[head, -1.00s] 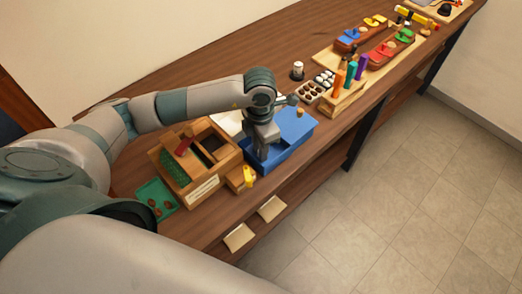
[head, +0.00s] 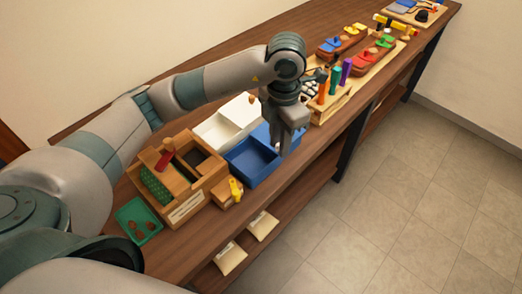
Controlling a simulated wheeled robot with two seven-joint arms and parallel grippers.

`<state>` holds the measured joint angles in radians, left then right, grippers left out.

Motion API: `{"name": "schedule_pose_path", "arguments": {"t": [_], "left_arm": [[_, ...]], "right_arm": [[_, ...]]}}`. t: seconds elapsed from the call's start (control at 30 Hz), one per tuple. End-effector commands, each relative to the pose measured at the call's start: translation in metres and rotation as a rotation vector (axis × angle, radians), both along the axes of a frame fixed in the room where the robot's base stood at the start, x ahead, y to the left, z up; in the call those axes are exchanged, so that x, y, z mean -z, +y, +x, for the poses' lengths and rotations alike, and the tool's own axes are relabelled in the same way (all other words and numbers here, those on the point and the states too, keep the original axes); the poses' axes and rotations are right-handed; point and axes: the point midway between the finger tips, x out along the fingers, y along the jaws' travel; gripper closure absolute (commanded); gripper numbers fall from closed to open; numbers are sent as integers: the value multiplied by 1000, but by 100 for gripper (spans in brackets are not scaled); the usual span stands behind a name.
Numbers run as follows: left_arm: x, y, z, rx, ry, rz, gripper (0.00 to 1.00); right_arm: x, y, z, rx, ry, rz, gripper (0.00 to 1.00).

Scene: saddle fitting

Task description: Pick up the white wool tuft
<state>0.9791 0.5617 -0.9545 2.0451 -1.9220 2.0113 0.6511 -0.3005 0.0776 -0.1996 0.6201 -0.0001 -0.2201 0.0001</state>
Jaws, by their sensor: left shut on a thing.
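My left gripper (head: 284,148) points down over the right end of the blue tray (head: 252,185). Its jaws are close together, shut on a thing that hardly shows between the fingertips. I take it for the white wool tuft, but its shape and colour are not clear. No other white tuft can be made out. The near compartment of the blue tray looks empty, and my gripper partly hides the far one. My right gripper is not in view.
A white tray (head: 213,131) lies behind the blue one. A wooden box (head: 200,200) and a green tray (head: 133,208) with brown lumps stand at left. A wooden rack with coloured handles (head: 335,85) stands at right. Two pale bags (head: 263,226) lie on the lower shelf.

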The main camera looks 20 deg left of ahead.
Motion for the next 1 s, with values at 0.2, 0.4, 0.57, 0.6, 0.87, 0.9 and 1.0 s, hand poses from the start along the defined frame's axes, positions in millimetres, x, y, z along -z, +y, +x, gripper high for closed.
{"name": "schedule_pose_path", "arguments": {"t": [0.2,0.4,0.57,0.6,0.87,0.9,1.0], "left_arm": [[-13,-23,8,1,-3,1,99],[-19,-30,10,1,-1,0,99],[-20,-31,10,0,-1,1,99],[-20,-31,10,0,-1,1,99],[-20,-31,10,0,-1,1,99],[-20,-31,10,0,-1,1,99],[-20,-30,10,1,0,0,99]], "right_arm": [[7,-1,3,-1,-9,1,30],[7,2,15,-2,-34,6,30],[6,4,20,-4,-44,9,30],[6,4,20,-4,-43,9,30],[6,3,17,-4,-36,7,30],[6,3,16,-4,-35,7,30],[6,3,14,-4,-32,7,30]]}}
